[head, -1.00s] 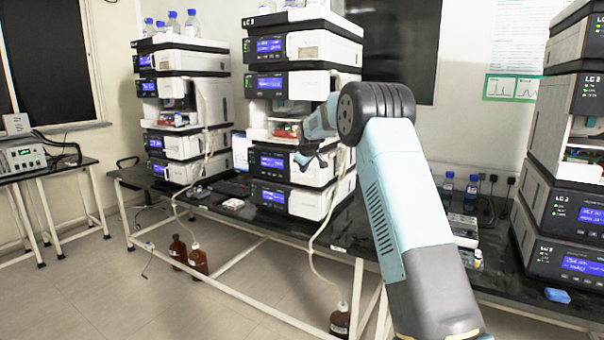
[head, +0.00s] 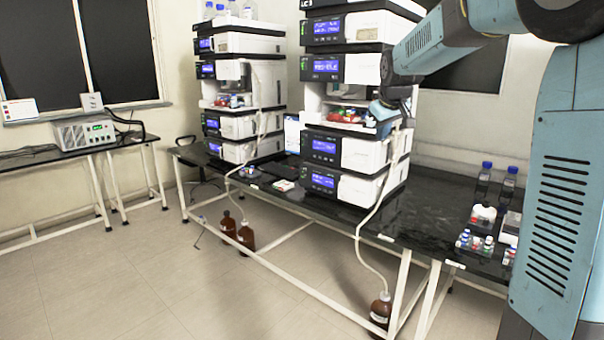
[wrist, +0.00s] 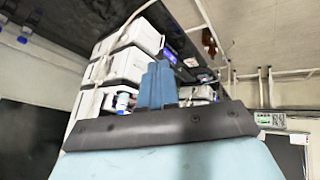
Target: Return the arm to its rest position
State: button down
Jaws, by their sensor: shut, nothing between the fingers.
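My gripper (head: 385,112) shows small in the head view at the end of my pale blue arm (head: 558,190). It appears in front of the right side of the middle column stack (head: 352,150), beside its open compartment; the depth between them is hard to tell. In the wrist view its two blue fingers (wrist: 157,85) are together with nothing between them. The wrist picture is tilted, with a column stack (wrist: 120,75) behind the fingers. My arm hides the right part of the head view.
A second column stack (head: 238,85) stands left on the black bench (head: 415,215). Small vials (head: 475,243) and blue-capped bottles (head: 508,180) are on the bench at right. Brown bottles (head: 245,235) stand on the floor, and a tube hangs in front. The floor (head: 150,270) at front left is clear.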

jog(key=s+m, duration=0.3)
jog(key=s, duration=1.9)
jog(key=s+f+m, duration=0.1)
jog(key=s+f, duration=0.3)
jog(key=s, duration=0.5)
jog(key=s+d+f+m+g, duration=0.1)
jog(key=s+f, duration=0.2)
jog(key=s, duration=0.5)
jog(key=shift+s+f, duration=0.35)
